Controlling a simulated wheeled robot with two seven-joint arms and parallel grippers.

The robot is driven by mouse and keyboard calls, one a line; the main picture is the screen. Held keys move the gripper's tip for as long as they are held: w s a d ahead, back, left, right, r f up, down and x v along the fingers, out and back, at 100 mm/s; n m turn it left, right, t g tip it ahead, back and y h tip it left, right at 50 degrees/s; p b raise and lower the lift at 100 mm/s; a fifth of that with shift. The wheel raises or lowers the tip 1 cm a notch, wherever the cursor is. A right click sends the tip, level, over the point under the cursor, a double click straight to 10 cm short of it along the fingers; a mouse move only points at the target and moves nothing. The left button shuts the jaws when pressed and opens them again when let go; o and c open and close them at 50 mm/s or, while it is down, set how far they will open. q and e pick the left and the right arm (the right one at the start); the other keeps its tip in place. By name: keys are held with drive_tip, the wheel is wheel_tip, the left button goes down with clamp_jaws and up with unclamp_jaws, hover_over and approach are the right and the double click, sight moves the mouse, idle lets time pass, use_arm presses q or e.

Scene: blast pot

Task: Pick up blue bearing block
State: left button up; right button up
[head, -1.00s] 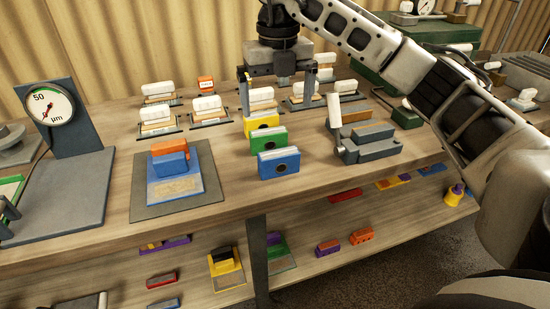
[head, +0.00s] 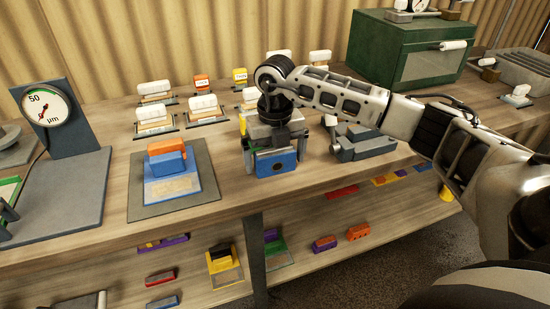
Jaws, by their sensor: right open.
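The blue bearing block (head: 276,165), with a dark round bore in its front face, stands upright on the bench near the front edge. My right gripper (head: 275,153) is directly over it, open, with one finger down at each side of the block. The gripper body hides the block's top, and I cannot tell whether the fingers touch it. The blocks behind it are mostly hidden by my gripper; only a bit of yellow (head: 242,125) shows. My left gripper is not in view.
A grey vise (head: 365,143) stands close to the right of my gripper. A blue and orange stack (head: 170,165) lies on a grey plate to the left, beside a dial gauge (head: 47,106). Several white-topped holders stand behind. A lower shelf holds small coloured parts.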

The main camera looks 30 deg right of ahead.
drive_tip(key=shift+f, duration=0.3)
drive_tip(key=c, duration=1.2)
drive_tip(key=shift+w+r, duration=0.1)
drive_tip(key=shift+r, duration=0.1)
